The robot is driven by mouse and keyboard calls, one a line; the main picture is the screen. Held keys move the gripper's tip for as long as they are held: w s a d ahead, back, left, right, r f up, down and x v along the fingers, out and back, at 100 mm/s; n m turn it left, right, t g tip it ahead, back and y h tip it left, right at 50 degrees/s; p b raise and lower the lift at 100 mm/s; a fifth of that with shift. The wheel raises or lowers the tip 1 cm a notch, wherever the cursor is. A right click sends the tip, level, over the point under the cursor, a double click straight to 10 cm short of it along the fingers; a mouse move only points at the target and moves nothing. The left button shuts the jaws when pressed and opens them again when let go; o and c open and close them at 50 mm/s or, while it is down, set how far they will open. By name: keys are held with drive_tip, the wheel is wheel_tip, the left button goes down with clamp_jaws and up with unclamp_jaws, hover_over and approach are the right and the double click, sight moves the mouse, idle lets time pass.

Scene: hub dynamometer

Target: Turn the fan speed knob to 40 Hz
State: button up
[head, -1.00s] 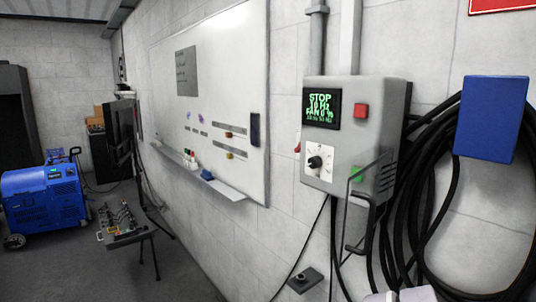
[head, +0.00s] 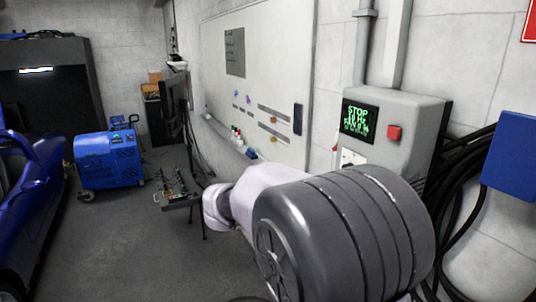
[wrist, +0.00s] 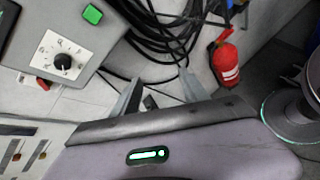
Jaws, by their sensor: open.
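The grey control box (head: 415,112) hangs on the wall in the head view. Its screen (head: 360,118) reads STOP in green, with smaller lines too blurred to read surely. The white dial plate (head: 351,158) shows only at its top edge there; my arm hides the rest. In the wrist view the black fan speed knob (wrist: 62,61) sits on the white dial plate (wrist: 48,50) at upper left; its pointer setting is unclear. My gripper (wrist: 159,75) is open and empty, its fingers apart from the knob, to its right in the picture. The gripper is hidden in the head view.
A red button (head: 394,132) sits on the box; a green button (wrist: 92,14) shows in the wrist view. Black cables (wrist: 165,35) hang beside the box. A red fire extinguisher (wrist: 225,62) stands nearby. A whiteboard (head: 255,70) and blue box (head: 512,160) are on the wall.

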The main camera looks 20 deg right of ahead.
drive_tip(key=w+r+n+t+h+p, duration=0.1)
drive_tip(key=w+r+n+h+p, duration=0.25)
drive_tip(key=w, duration=0.35)
drive_tip(key=w+r+n+t+h+p, duration=0.1)
drive_tip(key=w+r+n+h+p, duration=0.25)
drive_tip(key=w, duration=0.35)
drive_tip(key=w+d+p, duration=0.1)
drive_tip(key=d, duration=1.6)
drive_tip(key=shift+w+d+f, duration=0.2)
drive_tip(key=shift+w+d, duration=0.1)
drive_tip(key=shift+d, duration=0.1)
clamp_jaws()
